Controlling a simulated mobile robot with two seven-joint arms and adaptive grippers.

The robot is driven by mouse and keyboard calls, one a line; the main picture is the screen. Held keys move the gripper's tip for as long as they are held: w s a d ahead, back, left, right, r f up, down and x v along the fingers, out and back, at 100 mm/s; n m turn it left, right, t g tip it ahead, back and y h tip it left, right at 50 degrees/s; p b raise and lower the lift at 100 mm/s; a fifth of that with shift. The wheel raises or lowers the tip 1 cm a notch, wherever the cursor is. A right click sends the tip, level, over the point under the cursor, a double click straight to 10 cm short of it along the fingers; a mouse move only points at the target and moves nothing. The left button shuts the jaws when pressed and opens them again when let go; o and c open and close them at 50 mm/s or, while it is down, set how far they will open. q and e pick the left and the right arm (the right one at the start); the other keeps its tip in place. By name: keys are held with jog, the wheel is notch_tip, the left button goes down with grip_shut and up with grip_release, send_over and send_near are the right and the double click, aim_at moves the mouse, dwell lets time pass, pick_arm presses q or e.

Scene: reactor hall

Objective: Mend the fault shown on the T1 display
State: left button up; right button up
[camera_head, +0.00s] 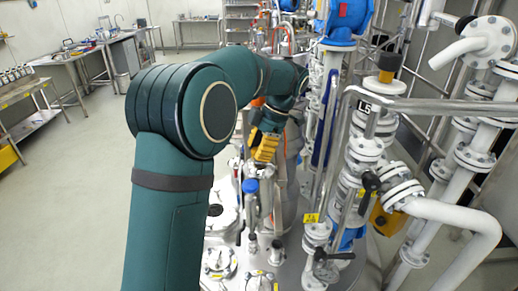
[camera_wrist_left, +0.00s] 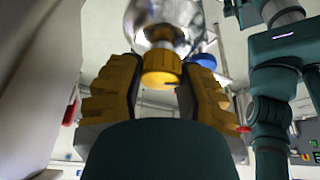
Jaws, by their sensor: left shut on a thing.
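My left gripper (camera_head: 265,148) reaches in among the pipework, its yellow fingers low beside the vertical pipes. In the left wrist view its two fingers (camera_wrist_left: 162,90) stand either side of a yellow cap (camera_wrist_left: 162,66) below a shiny rounded metal body (camera_wrist_left: 165,18). The gripper is shut on this yellow-capped part; the exact contact is hard to see. In the head view the held part cannot be made out clearly. I cannot make out a T1 display or its fault. My right gripper does not show.
A blue-capped fitting (camera_head: 250,186) stands just below my left gripper. White flanged pipes (camera_head: 400,190), a grey rail (camera_head: 440,106) and an L5 label (camera_head: 364,106) crowd the right. Benches (camera_head: 60,60) line the left wall. The floor (camera_head: 75,190) at left is clear.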

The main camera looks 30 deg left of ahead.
pick_arm(q)
jog(key=shift+f, duration=0.1)
jog(key=o, duration=1.2)
